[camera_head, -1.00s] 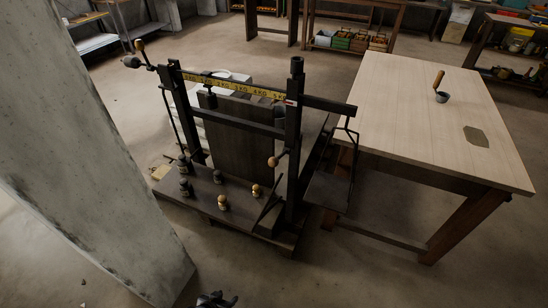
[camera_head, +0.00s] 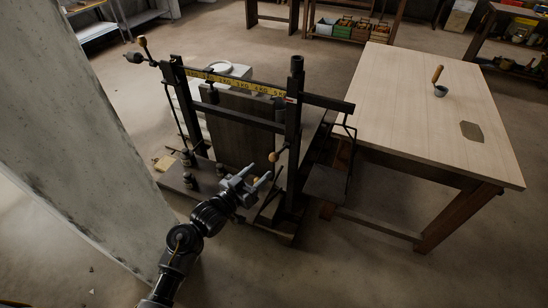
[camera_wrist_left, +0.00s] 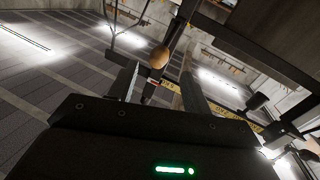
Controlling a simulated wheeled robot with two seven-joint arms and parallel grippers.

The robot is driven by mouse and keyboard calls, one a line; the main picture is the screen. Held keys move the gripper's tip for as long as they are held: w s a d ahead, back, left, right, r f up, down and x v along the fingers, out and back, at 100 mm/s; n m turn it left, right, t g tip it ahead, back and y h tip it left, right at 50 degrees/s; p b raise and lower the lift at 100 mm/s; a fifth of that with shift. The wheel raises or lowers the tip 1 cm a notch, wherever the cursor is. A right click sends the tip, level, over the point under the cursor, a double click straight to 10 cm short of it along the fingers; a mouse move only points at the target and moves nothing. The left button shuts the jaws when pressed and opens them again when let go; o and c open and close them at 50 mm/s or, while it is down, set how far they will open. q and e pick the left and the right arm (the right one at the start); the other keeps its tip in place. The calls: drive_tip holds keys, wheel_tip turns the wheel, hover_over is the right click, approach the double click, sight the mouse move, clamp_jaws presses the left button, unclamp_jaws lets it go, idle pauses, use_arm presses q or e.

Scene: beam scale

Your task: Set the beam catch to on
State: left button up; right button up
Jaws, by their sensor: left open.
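The beam scale (camera_head: 238,125) stands in the middle of the head view, dark-framed with a yellow graduated strip (camera_head: 240,85). A small lever with a round wooden knob (camera_head: 273,156), likely the beam catch, sits low on its right post (camera_head: 295,130). My left gripper (camera_head: 258,173) is open and empty, just in front of and below this knob. In the left wrist view the knob (camera_wrist_left: 159,57) shows beyond and between the open fingers (camera_wrist_left: 160,82); contact cannot be seen. I cannot read any on/off mark. My right gripper is out of view.
Dark weights (camera_head: 190,180) stand on the scale's base at left. A concrete pillar (camera_head: 70,140) rises at left. The floor in front is clear.

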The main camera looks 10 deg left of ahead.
sight(274, 159)
use_arm(q)
drive_tip(key=x, duration=0.8)
drive_tip(key=shift+w+d+p, duration=0.1)
drive_tip(key=shift+w+p, duration=0.05)
drive_tip(key=shift+p, duration=0.25)
clamp_jaws()
